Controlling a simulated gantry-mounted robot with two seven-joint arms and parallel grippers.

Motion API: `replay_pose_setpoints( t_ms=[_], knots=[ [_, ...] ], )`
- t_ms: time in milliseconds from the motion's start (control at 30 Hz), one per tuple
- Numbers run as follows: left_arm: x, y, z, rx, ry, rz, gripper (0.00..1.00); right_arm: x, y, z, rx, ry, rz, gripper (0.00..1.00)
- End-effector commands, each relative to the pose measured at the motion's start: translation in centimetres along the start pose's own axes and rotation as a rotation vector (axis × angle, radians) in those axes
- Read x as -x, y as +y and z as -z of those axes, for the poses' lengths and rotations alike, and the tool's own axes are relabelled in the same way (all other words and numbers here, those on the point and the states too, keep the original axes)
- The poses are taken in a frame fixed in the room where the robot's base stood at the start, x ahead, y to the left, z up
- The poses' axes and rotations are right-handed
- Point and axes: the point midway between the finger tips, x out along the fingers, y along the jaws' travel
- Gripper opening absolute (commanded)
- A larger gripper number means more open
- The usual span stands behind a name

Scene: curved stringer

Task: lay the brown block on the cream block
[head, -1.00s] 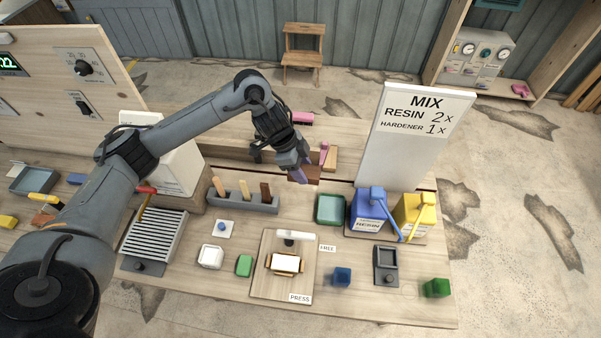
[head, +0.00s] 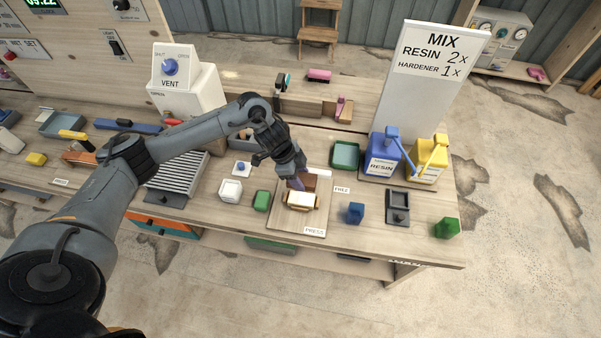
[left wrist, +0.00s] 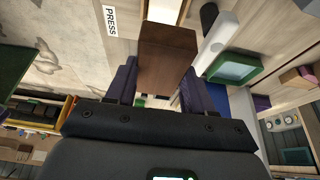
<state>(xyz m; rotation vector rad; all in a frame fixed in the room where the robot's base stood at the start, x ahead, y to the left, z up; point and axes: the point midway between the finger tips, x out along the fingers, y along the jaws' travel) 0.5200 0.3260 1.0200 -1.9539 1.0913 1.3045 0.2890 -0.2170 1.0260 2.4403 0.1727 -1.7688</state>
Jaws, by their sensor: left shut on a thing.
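The brown block (left wrist: 167,55) is held between the purple fingers of my left gripper (left wrist: 156,88) in the left wrist view. In the head view my left gripper (head: 298,183) is over the press board, and part of the brown block (head: 312,181) shows beside the fingers. The cream block (head: 301,200) lies in a tan holder on the board, just in front of and below the gripper. In the left wrist view, a pale strip beyond the brown block may be the cream block, mostly hidden. I cannot tell whether the two blocks touch. My right gripper is out of view.
The press board (head: 289,225) carries a white bar (head: 320,173) behind the gripper. A green tray (head: 346,154) is behind right.

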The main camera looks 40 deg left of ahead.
Motion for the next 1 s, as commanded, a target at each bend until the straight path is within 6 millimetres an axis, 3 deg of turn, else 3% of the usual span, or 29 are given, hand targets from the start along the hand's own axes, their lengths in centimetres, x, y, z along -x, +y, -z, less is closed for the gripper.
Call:
replay_pose_setpoints(
  t_ms=[700, 1000],
  knots=[
    [-5.4, 0.1, -2.3, -0.001, -0.001, -0.001, 0.21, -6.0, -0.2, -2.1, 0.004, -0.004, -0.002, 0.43],
    [-7.5, 0.1, -3.1, 0.0, -0.001, -0.003, 0.21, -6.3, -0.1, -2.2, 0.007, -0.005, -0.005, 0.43]
  ],
)
